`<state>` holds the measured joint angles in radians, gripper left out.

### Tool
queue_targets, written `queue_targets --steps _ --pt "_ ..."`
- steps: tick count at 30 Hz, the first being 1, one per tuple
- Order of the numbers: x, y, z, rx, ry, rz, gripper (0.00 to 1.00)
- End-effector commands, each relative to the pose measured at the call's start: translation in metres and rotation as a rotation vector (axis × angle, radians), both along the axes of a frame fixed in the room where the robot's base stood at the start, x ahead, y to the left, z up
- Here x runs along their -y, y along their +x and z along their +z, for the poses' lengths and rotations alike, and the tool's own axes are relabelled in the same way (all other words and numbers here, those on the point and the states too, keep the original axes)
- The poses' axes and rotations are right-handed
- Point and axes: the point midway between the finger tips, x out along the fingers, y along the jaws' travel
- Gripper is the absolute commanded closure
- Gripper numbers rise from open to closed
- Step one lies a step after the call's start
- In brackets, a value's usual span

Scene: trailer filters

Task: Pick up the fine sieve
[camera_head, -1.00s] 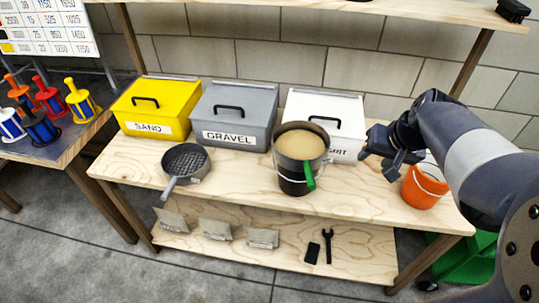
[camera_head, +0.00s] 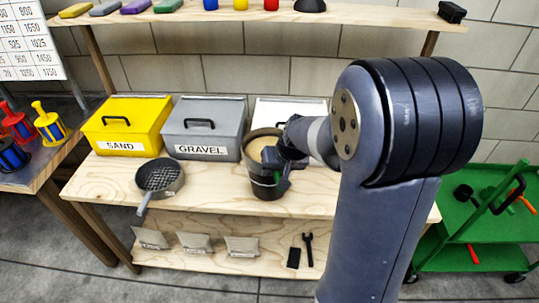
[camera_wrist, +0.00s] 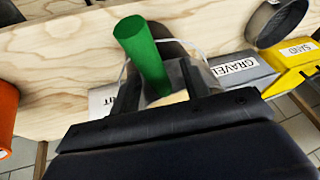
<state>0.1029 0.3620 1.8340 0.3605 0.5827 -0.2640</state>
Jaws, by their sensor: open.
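A dark round sieve (camera_head: 257,143) with a tan, sand-coloured inside sits at the top of a black bucket (camera_head: 262,190) on the wooden table; I take it for the fine sieve. Its green handle (camera_wrist: 143,50) shows in the wrist view, pointing up between the fingers of my open gripper (camera_wrist: 156,72). In the head view my gripper (camera_head: 277,168) is at the right front side of the bucket and partly hides it. I cannot tell whether the fingers touch the handle. A grey pan-like sieve with a coarse grid (camera_head: 159,176) lies to the left.
Yellow SAND (camera_head: 124,124), grey GRAVEL (camera_head: 203,127) and white (camera_head: 290,107) boxes stand behind. An orange bucket (camera_wrist: 7,118) is at the left in the wrist view. A shelf (camera_head: 360,18) runs above. A green cart (camera_head: 480,215) stands right.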

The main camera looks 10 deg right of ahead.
Motion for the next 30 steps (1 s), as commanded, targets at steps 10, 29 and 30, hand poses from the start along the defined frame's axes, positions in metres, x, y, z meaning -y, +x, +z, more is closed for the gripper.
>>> queue_targets --steps 10,29,30 --pt "-0.0009 0.0021 -0.0050 0.000 0.000 0.000 0.57" --pt "-0.0007 0.0025 -0.0040 0.003 0.000 -0.001 1.00" --pt "-0.0007 0.0025 -0.0040 0.003 0.000 -0.001 1.00"
